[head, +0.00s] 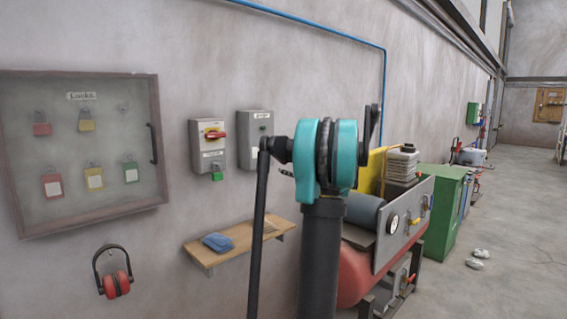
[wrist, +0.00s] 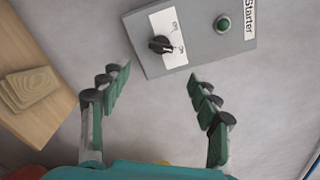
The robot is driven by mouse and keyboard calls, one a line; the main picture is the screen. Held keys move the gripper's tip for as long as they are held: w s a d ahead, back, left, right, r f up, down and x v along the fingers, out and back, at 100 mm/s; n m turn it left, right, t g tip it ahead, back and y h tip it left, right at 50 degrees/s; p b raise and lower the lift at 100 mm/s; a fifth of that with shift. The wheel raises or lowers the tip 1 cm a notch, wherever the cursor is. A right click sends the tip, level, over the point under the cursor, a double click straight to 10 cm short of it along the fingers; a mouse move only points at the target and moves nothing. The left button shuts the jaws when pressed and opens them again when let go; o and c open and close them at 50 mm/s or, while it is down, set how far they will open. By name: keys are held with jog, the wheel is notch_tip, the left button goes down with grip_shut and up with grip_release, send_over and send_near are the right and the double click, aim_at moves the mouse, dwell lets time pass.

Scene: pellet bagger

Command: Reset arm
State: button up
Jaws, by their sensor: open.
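My gripper (wrist: 160,80) is open and empty in the wrist view, its two green fingers spread wide. The fingertips sit just below the grey starter box (wrist: 190,62) in the picture, with no clear contact. The box bears a black rotary knob (wrist: 160,45) on a white on/off plate and a green button (wrist: 223,24). In the head view my teal and black arm stands in front of the wall, and the starter box (head: 247,150) is just left of the arm's teal joint. I cannot make out the gripper fingers in the head view.
A switch box (head: 207,132) with a red and yellow handle hangs left of the starter. A glass-fronted lock cabinet (head: 150,205), red ear defenders (head: 115,284) and a wooden shelf (head: 205,258) are on the wall. A compressor (head: 360,268) and green cabinet (head: 440,215) stand right; the floor beyond is mostly clear.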

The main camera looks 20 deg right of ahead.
dwell(0.4)
jog(key=s+a+f+n+g, duration=0.35)
jog(key=a+f, duration=0.25)
jog(key=a, duration=0.2)
jog(key=s+a+f+n+g, duration=0.25)
jog(key=s+a+f, duration=0.3)
jog(key=a, duration=0.35)
jog(key=s+a+f+n+g, duration=0.2)
jog(key=s+a+f+n, duration=0.2)
jog(key=a+f, duration=0.35)
jog(key=s+a+f+n+g+h, duration=0.1)
jog(key=s+f+n+h, duration=0.1)
jog(key=s+f, duration=0.4)
jog(key=s+a+f+n+g+h, duration=0.2)
jog(key=s+f+n, duration=0.2)
jog(key=s, duration=0.8)
jog(key=s+a+f+n+g+h, duration=0.1)
jog(key=s+f+n, duration=0.3)
jog(key=s+f, duration=0.4)
jog(key=shift+s+a+f+g+h, duration=0.35)
jog(key=shift+s+h, duration=0.25)
jog(key=shift+s, duration=0.4)
